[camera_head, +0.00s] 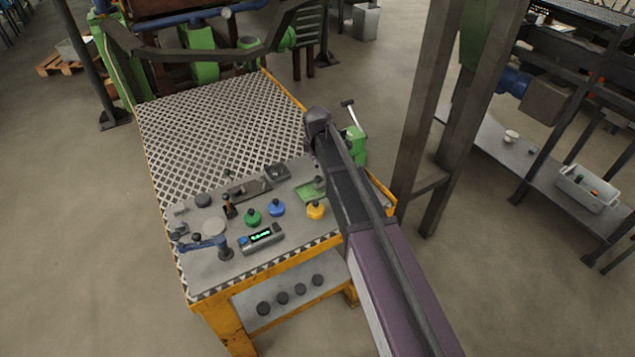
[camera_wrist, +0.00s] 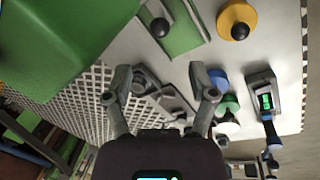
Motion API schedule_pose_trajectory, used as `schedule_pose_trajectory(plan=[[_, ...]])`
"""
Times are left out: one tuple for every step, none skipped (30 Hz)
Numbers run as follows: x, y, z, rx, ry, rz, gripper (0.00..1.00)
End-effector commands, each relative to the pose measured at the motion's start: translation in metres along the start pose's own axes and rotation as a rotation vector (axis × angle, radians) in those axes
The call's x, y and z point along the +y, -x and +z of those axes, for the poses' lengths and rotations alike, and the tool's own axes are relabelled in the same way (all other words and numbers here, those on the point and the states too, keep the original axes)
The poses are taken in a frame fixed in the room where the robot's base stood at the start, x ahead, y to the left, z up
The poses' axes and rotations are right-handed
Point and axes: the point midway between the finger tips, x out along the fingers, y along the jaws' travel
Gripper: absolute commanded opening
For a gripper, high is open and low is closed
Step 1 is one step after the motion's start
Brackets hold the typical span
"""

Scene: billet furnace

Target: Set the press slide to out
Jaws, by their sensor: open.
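A green plate with a dark round knob (camera_wrist: 160,27) lies on the panel, at the top of the wrist view; it also shows in the head view as a green plate (camera_head: 308,192), partly hidden by my arm. It looks like the press slide, but no label shows, and I cannot tell its setting. My gripper (camera_wrist: 160,72) is open and empty in the wrist view, with its fingers apart below the knob in the picture. The head view does not show my gripper's fingers clearly.
Yellow (camera_head: 315,210), blue (camera_head: 277,208) and green (camera_head: 252,217) knobs, a display box (camera_head: 262,238) and a blue lever arm (camera_head: 208,243) stand on the panel. A green block (camera_wrist: 55,45) rises close by at upper left in the wrist view. A perforated tabletop (camera_head: 215,125) lies behind.

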Motion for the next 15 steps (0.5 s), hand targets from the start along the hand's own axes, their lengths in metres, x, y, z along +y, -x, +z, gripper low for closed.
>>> schedule_pose_trajectory(plan=[[0.000,-0.008,0.000,0.000,0.000,0.000,0.73],[0.000,-0.010,0.000,0.000,0.000,0.000,0.73],[0.000,-0.013,0.000,0.000,0.000,0.000,0.73],[0.000,-0.016,0.000,0.000,0.000,0.000,0.73],[0.000,-0.018,0.000,0.000,0.000,0.000,0.73],[0.000,-0.021,0.000,0.000,0.000,0.000,0.73],[0.000,-0.024,0.000,0.000,0.000,0.000,0.73],[0.000,-0.026,0.000,0.000,0.000,0.000,0.73],[0.000,-0.029,0.000,0.000,0.000,0.000,0.73],[0.000,-0.031,0.000,0.000,0.000,0.000,0.73],[-0.001,-0.034,0.000,0.000,0.000,0.000,0.73],[-0.001,-0.037,-0.001,0.000,0.001,0.000,0.73],[-0.001,-0.039,-0.001,0.000,0.001,0.000,0.73],[0.000,-0.041,-0.001,0.000,0.001,0.000,0.73],[-0.001,-0.044,-0.001,0.000,0.001,0.000,0.73]])
